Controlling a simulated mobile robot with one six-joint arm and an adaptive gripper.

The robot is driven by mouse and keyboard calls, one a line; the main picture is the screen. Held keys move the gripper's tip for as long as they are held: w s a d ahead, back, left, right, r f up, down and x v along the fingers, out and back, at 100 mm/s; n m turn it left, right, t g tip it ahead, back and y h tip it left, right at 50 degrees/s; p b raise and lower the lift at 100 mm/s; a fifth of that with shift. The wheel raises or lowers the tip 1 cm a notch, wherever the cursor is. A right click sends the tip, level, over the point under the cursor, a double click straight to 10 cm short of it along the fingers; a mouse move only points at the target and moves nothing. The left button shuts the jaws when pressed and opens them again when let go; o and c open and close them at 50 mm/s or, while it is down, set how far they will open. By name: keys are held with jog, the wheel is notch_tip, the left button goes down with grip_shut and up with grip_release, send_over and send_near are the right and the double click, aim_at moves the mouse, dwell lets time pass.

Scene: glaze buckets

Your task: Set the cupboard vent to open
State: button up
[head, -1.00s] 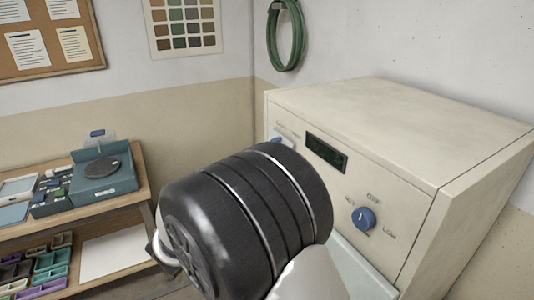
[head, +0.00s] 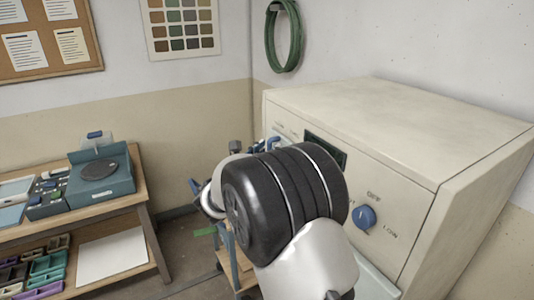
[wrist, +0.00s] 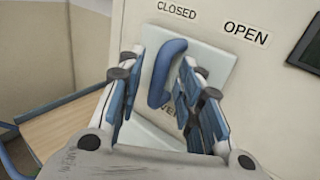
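The cupboard vent has a blue lever handle (wrist: 165,75) on a pale plate (wrist: 210,60) in the wrist view. The handle's top end lies below the CLOSED label (wrist: 177,10), left of the OPEN label (wrist: 246,33). My gripper (wrist: 160,98) is open, with one finger on each side of the handle. The left finger is apart from it; whether the right finger touches it I cannot tell. The lower part of the plate and its lettering are partly hidden by the right finger. In the head view my dark wrist covers most of the vent area.
The cream cupboard (head: 400,120) carries a dark display (head: 325,148) and a blue knob (head: 364,217) right of the vent. A wooden bench (head: 120,208) with a teal turntable device (head: 101,175) stands at left. A green hose coil (head: 284,38) hangs on the wall.

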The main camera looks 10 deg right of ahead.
jog(key=shift+c, duration=0.2)
grip_shut()
jog(key=shift+r, duration=0.1)
dwell(0.4)
